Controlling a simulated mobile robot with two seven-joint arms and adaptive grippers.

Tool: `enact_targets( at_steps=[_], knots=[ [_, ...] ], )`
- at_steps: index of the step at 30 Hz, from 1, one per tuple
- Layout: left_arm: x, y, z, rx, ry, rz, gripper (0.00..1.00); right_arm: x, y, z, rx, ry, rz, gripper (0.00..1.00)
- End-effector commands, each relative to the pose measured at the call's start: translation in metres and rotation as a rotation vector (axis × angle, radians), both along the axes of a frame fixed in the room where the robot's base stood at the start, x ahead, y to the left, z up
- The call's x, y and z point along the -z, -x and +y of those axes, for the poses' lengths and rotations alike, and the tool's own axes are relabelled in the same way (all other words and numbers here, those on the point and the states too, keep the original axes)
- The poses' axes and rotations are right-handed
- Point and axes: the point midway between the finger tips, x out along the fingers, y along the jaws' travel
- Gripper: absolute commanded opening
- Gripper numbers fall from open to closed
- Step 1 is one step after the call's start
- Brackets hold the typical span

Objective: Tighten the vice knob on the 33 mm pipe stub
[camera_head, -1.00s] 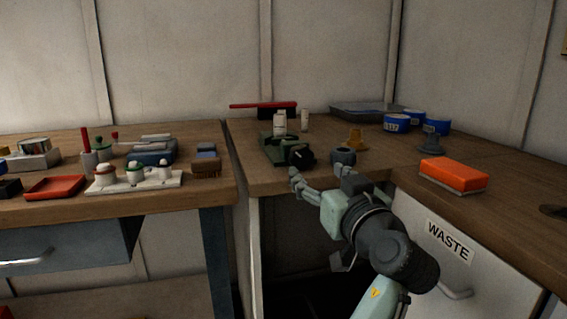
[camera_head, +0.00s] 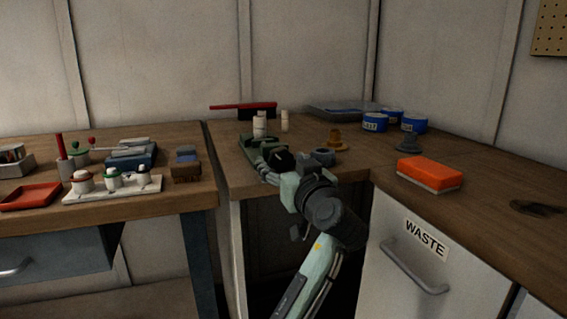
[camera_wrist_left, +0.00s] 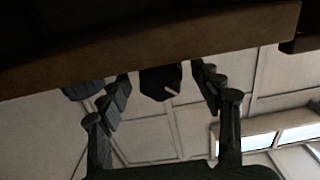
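The small green vice (camera_head: 251,143) stands at the front of the corner bench. A white pipe stub (camera_head: 260,127) stands upright at it; I cannot tell how firmly it is clamped. The vice's black knob (camera_head: 281,159) faces the bench's front edge. It also shows in the left wrist view as a dark knob (camera_wrist_left: 158,84) with a pale mark. My left gripper (camera_head: 277,170) is at the knob. Its fingers are spread on either side of the knob, with visible gaps, and hold nothing. The gripper partly covers the vice's front. My right gripper is not in view.
Another white stub (camera_head: 284,121) stands behind the vice. A dark ring (camera_head: 324,157) and a tan flanged piece (camera_head: 335,140) stand to its right. An orange sponge block (camera_head: 429,173) lies farther right. The bench edge (camera_wrist_left: 150,45) is close to my fingers.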

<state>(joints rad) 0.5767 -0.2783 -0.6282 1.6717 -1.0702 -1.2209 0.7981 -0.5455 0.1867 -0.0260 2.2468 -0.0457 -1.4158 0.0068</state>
Motion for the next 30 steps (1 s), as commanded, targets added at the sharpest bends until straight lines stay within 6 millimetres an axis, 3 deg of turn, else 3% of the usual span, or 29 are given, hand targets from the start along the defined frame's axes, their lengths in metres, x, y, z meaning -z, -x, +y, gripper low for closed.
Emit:
enact_targets(
  at_steps=[1, 12, 17, 24, 30],
  knots=[
    [0.0, 0.0, 0.0, 0.0, 0.0, 0.0, 0.6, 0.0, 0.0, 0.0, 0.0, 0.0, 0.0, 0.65],
    [0.0, 0.0, 0.0, 0.0, 0.0, 0.0, 0.15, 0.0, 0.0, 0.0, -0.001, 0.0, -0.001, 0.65],
    [-0.001, 0.001, -0.001, 0.001, -0.055, 0.02, 0.15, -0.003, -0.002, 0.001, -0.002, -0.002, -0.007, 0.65],
    [-0.001, 0.001, 0.0, 0.0, -0.257, 0.086, 0.15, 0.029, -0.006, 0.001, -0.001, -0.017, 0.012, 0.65],
    [0.0, 0.001, 0.001, -0.001, -0.284, 0.091, 0.15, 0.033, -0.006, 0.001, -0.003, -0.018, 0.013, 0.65]
  ],
)
